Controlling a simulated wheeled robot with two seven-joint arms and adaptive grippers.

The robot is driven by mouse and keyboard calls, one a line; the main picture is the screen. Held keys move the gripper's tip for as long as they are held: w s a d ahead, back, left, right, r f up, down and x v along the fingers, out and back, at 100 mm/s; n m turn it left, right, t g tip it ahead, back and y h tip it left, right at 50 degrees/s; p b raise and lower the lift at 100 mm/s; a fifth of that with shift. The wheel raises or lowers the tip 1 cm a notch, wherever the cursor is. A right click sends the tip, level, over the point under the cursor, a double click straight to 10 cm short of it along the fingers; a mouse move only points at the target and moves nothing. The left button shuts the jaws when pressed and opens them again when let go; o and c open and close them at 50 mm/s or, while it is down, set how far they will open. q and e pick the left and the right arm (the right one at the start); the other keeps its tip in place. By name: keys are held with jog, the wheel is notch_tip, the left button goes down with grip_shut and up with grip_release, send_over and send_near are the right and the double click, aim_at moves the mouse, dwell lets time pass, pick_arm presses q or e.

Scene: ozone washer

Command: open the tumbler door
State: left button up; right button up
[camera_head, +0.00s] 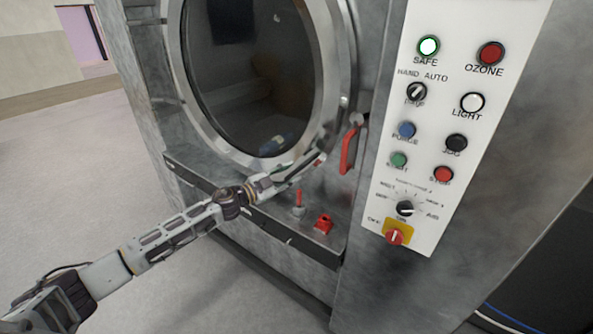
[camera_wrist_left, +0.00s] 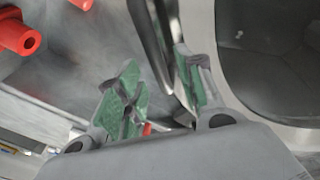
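The tumbler door (camera_head: 258,75) is a round dark glass window in a grey metal ring, set in the machine's front in the head view. Its glass also shows at the right of the left wrist view (camera_wrist_left: 272,60). My left gripper (camera_head: 315,158) is at the door's lower right rim, left of a red handle (camera_head: 349,148). In the left wrist view, its green-padded fingers (camera_wrist_left: 158,68) are apart. A shiny metal edge (camera_wrist_left: 152,45) shows between them; whether they touch it I cannot tell. My right gripper is not in view.
A control panel (camera_head: 440,130) with lit buttons and knobs is right of the door. A ledge below the door carries a red fitting (camera_head: 323,223) and a small red-tipped lever (camera_head: 298,201). Open grey floor (camera_head: 80,180) lies to the left.

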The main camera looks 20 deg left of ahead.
aim_at(295, 172)
pick_arm(q)
jog(key=shift+p+x, duration=0.3)
jog(key=shift+x, duration=1.5)
grip_shut()
